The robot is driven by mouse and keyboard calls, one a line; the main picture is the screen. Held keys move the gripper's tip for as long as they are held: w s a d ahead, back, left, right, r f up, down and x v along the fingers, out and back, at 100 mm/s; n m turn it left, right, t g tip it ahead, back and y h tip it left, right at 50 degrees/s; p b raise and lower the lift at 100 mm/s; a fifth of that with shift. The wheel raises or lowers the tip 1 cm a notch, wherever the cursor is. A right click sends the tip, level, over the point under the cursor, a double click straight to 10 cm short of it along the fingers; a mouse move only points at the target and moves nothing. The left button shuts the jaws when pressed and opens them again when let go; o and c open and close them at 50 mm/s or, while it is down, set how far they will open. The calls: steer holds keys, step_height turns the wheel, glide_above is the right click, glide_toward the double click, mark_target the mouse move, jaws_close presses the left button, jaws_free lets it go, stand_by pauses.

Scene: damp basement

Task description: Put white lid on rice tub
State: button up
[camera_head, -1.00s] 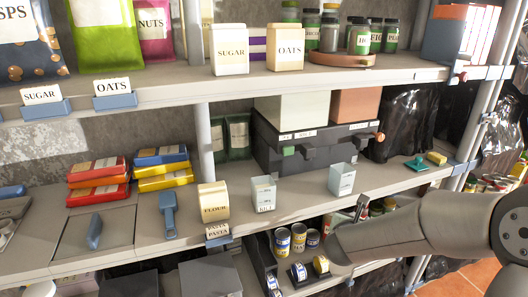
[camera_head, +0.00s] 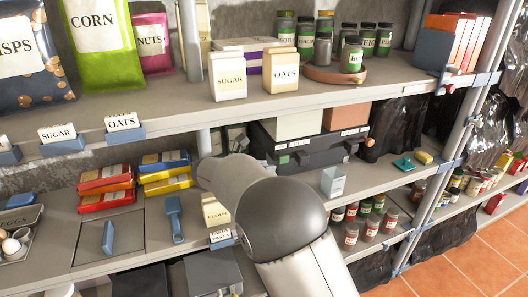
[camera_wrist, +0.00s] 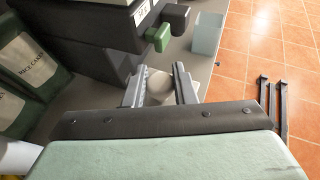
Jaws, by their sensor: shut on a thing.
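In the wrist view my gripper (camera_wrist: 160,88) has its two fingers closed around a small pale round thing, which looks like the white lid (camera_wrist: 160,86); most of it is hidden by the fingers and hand. In the head view my arm covers the gripper, the lid and the place where the rice tub stood earlier. I cannot make out the rice tub now, nor whether the lid touches it. A second pale tub (camera_head: 333,181) stands upright on the middle shelf, right of my arm; it also shows in the wrist view (camera_wrist: 207,34).
A dark box (camera_head: 305,150) with handles stands behind. Green rice cake bags (camera_wrist: 32,65) are left of the gripper. A flour container (camera_head: 215,212) and blue scoop (camera_head: 174,218) are left of my arm. The upper shelf (camera_head: 180,108) overhangs.

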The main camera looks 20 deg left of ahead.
steer(key=shift+s+a+h, duration=0.2)
steer(key=shift+a+h, duration=0.1)
steer(key=shift+a, duration=0.2)
steer(key=shift+f+m, duration=0.3)
steer(key=shift+f, duration=1.05)
steer(key=shift+f+b, duration=0.65)
steer(key=shift+b, duration=0.4)
steer(key=shift+f+b, duration=0.25)
steer(key=shift+b, duration=0.6)
steer(key=o, duration=1)
steer(key=shift+s, duration=0.1)
steer(key=b+v, duration=0.3)
steer(key=v, duration=1.4)
steer(key=shift+a+r+b, duration=0.2)
steer(key=shift+r+b, duration=0.05)
steer(key=shift+b, duration=0.15)
